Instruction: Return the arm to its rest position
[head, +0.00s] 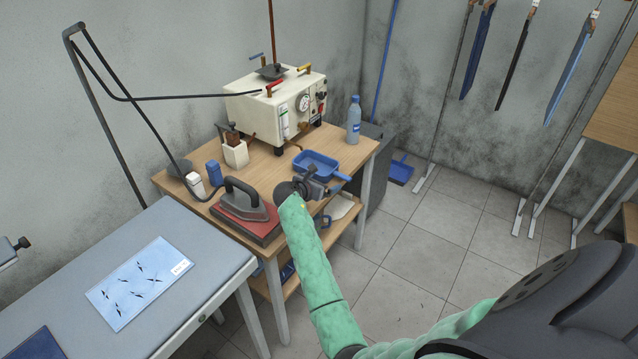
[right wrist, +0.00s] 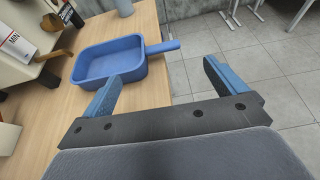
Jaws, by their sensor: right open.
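My right arm, in a green sleeve, reaches over the right part of the wooden table (head: 258,165) in the head view. Its gripper (head: 318,187) is beside the near right side of a blue tray with a handle (head: 318,160). In the right wrist view the gripper (right wrist: 162,82) has its two blue fingers wide apart with nothing between them. The blue tray (right wrist: 95,66) lies flat on the table beyond the left finger, its handle pointing right.
A steam generator (head: 265,105) stands at the table's back, with a bottle (head: 353,120) to its right. An iron (head: 243,200) rests on a red pad at the front. A padded board (head: 190,250) adjoins at the left. Tiled floor (head: 430,250) lies open to the right.

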